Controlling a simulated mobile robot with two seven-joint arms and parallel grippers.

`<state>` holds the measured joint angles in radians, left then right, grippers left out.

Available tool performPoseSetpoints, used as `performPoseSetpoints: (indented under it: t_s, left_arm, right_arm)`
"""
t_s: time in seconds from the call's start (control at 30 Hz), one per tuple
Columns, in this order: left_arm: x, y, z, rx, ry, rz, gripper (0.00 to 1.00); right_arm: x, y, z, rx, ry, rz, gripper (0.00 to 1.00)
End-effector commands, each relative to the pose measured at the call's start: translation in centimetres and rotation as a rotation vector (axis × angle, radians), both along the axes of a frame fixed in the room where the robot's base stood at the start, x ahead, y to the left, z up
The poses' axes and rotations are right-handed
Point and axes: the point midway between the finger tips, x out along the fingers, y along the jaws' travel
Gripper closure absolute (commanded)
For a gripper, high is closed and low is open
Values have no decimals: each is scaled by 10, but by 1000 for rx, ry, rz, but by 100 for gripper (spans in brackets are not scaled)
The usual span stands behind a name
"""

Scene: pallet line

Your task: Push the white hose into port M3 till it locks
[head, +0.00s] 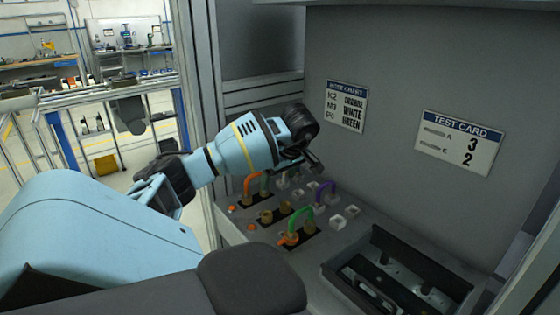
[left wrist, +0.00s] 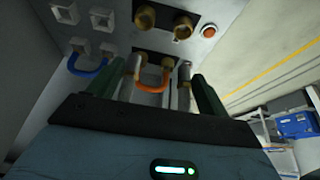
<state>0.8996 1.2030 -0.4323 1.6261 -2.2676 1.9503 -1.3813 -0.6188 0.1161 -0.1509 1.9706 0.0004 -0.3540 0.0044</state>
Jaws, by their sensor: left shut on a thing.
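My left gripper (head: 308,160) is over the far end of the port panel (head: 340,238), pointing down at it. In the left wrist view its dark green fingers (left wrist: 160,92) stand apart, with pale grey-white pieces (left wrist: 185,72) between them. These look like parts of the white hose; its loop is mostly hidden. An orange hose loop (left wrist: 155,86) shows between and behind the fingers. Two brass ports (head: 275,211) are bare. The hose chart (head: 346,105) seems to pair M3 with white. I cannot tell whether the hose end is in a port. My right gripper is not in view.
A green hose (head: 300,220) and a purple hose (head: 325,188) arch over the panel close by. White square sockets (head: 338,221) lie to the right, beside a black-framed recess (head: 390,280). The grey back wall carries a test card (head: 459,142).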

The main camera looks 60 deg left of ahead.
Motion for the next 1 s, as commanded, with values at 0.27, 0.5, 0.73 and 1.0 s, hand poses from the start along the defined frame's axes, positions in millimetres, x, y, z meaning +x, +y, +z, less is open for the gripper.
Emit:
performPoseSetpoints:
  t_s: [0.27,0.5,0.73,1.0]
  left_arm:
    - [0,0,-13,0,2,0,45]
    - [0,0,-23,0,1,-1,45]
    - [0,0,-33,0,1,-1,45]
    - [0,0,-44,1,3,-1,45]
  right_arm:
    - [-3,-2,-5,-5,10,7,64]
    - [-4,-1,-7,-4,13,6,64]
    - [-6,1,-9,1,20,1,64]
    - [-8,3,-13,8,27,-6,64]
